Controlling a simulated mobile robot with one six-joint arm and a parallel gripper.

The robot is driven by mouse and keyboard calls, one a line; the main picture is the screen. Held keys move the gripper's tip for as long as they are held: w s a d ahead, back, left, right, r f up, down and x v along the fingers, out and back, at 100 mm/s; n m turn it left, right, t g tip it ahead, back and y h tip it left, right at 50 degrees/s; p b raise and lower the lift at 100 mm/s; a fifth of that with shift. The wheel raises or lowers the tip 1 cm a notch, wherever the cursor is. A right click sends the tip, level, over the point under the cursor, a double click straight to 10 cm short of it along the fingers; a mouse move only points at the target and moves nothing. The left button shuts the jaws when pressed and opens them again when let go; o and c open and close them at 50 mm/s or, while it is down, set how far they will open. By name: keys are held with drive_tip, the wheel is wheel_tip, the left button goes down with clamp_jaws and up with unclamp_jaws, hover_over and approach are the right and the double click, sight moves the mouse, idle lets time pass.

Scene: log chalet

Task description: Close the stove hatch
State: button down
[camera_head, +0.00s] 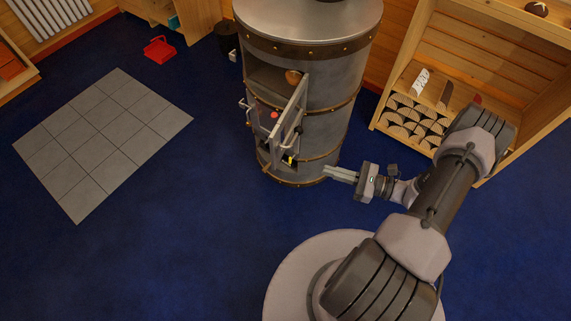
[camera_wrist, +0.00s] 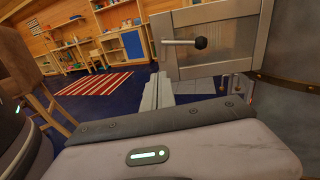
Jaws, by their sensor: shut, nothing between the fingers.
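The stove (camera_head: 335,85) is a grey metal cylinder with riveted copper-brown bands, standing upright in the upper middle of the head view. Its hatch (camera_head: 297,110) is a metal-framed door with a pane, standing open and swung out from the stove's front. The hatch (camera_wrist: 222,14) also shows close up in the wrist view, with a bar handle ending in a black knob (camera_wrist: 201,43). My gripper (camera_head: 326,172) is shut and empty, low and to the right of the hatch in the head view. The gripper's fingers (camera_wrist: 158,84) point forward below the hatch in the wrist view. I see no contact.
A wooden shelf with cut logs (camera_head: 415,122) stands right of the stove. Grey floor tiles (camera_head: 105,140) lie on the left, with blue carpet (camera_head: 190,250) clear between. A black bin (camera_head: 228,38) is behind the stove. A wooden stool (camera_wrist: 45,95) shows in the wrist view.

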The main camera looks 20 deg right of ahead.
drive_tip(key=shift+m+t, duration=0.5)
drive_tip(key=b+x, duration=0.1)
drive_tip(key=x, duration=0.3)
drive_tip(key=f+b+x, duration=0.1)
drive_tip(key=x, duration=0.3)
drive_tip(key=f+b+x, duration=0.1)
drive_tip(key=x, duration=0.3)
drive_tip(key=shift+w+a, duration=0.15)
drive_tip(key=shift+a, duration=0.3)
drive_tip(key=shift+w+a+r, duration=0.15)
drive_tip(key=shift+w+a, duration=0.1)
drive_tip(key=shift+w, duration=0.05)
drive_tip(key=shift+a, duration=0.15)
